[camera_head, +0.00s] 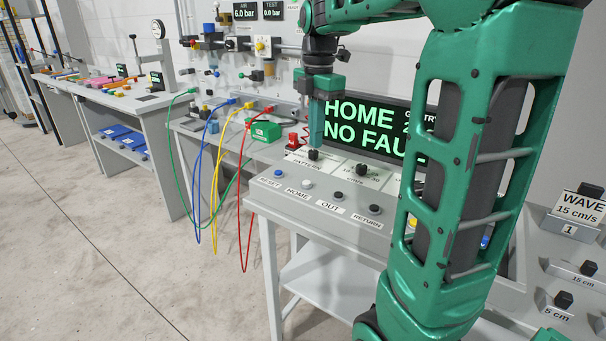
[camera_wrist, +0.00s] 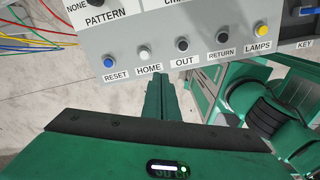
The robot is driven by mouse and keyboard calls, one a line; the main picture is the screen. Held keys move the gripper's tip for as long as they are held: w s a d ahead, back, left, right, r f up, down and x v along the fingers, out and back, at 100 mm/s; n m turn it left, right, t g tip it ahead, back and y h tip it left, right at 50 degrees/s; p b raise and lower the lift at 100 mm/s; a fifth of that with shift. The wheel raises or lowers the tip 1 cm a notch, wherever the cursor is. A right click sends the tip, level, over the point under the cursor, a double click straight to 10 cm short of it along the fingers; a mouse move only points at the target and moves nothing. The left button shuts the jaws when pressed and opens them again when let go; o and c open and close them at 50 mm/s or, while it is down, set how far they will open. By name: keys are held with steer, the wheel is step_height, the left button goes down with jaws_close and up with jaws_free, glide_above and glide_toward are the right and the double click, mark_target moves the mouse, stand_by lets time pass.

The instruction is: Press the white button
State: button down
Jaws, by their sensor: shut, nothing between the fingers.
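The white button (camera_head: 307,184) is on the sloped grey panel (camera_head: 262,186), above the label HOME. It shows clearly in the wrist view (camera_wrist: 144,54), between the blue RESET button (camera_wrist: 109,61) and the black OUT button (camera_wrist: 182,44). My gripper (camera_head: 316,146) is shut and empty, its fingers pointing down. In the head view its tips appear just above the pattern knob (camera_head: 313,155). In the wrist view the shut fingertips (camera_wrist: 159,77) show just below the HOME label. They look apart from the white button.
A black RETURN button (camera_wrist: 222,38) and a yellow LAMPS button (camera_wrist: 261,31) continue the row. A display (camera_head: 345,125) reading HOME and NO FAU stands behind the panel. Coloured cables (camera_head: 214,190) hang at the left. The floor (camera_head: 90,230) at the left is clear.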

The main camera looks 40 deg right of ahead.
mark_target(306, 183)
steer(key=w+n, duration=0.1)
steer(key=w+r+n, duration=0.1)
steer(key=w+n, duration=0.1)
steer(key=n, duration=0.1)
steer(key=shift+w+r, duration=0.3)
steer(key=shift+w, duration=0.1)
step_height(306, 183, down, 14)
steer(key=shift+f, duration=0.1)
stand_by(0.4)
